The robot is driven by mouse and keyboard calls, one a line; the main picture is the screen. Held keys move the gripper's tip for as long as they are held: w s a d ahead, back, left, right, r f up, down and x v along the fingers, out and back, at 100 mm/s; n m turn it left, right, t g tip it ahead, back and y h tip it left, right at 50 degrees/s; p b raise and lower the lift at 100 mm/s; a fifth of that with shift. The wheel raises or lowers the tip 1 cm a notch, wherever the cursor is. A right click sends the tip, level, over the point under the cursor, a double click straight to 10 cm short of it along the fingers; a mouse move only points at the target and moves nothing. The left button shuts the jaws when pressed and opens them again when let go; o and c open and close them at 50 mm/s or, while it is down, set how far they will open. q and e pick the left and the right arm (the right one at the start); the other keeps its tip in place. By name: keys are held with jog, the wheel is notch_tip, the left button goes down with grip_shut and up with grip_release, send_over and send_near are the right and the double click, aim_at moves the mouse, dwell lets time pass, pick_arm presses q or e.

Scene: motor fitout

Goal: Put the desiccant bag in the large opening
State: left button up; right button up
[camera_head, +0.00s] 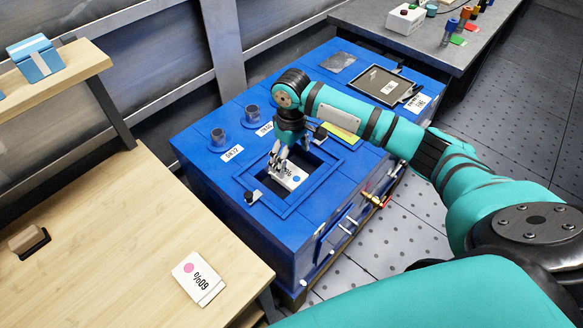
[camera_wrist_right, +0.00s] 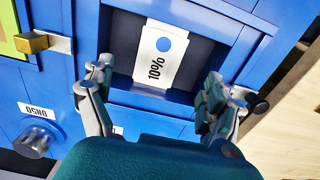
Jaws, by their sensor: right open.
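A white desiccant bag marked 10% with a blue dot (camera_head: 292,178) lies inside the large opening (camera_head: 287,210) in the top of the blue housing. It also shows in the right wrist view (camera_wrist_right: 160,58), inside the blue-framed opening. My right gripper (camera_head: 278,162) points down at the opening, over the bag. In the right wrist view my right gripper (camera_wrist_right: 157,86) is open, its fingers spread to either side of the bag and apart from it. Another white bag, marked 60% with a pink dot (camera_head: 198,280), lies on the wooden table. My left gripper is not in view.
The blue housing (camera_head: 215,190) has two round ports on its top, a smaller covered opening (camera_head: 338,62) and a framed dark panel (camera_head: 380,85).

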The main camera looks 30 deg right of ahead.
notch_tip(320, 180, up, 5)
jog(key=shift+f, duration=0.1)
dwell(0.7)
